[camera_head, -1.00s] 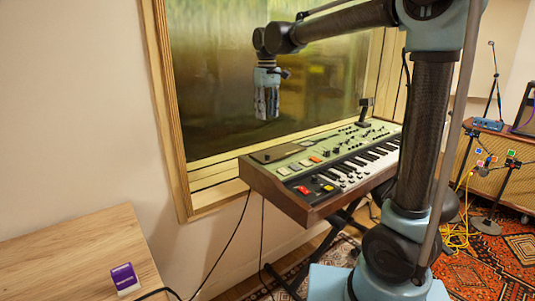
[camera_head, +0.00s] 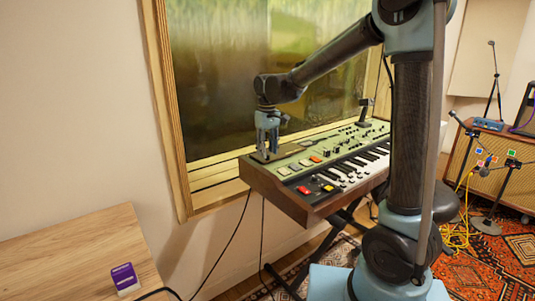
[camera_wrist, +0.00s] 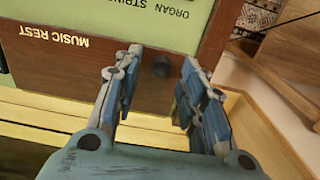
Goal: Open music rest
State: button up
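The green-topped keyboard (camera_head: 330,160) with wooden sides stands by the window. In the wrist view its brown wooden panel (camera_wrist: 100,65) carries the upside-down words "MUSIC REST", with a small dark round knob (camera_wrist: 161,67) to their right. A dark flat panel (camera_head: 287,150) lies on the keyboard's top at the left, partly hidden by my gripper. My gripper (camera_head: 266,153) points down at the keyboard's back left corner. In the wrist view my gripper (camera_wrist: 162,56) is open, its two fingers apart on either side of the knob. I cannot tell whether they touch it.
The window frame (camera_head: 205,190) runs close behind the keyboard. A wooden table (camera_head: 60,260) with a purple and white object (camera_head: 125,278) is at lower left. A speaker cabinet (camera_head: 510,180) and microphone stands are at right. Cables hang below the keyboard.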

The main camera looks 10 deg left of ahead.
jog(key=shift+f, duration=0.75)
grip_shut()
jog(key=shift+a, duration=0.1)
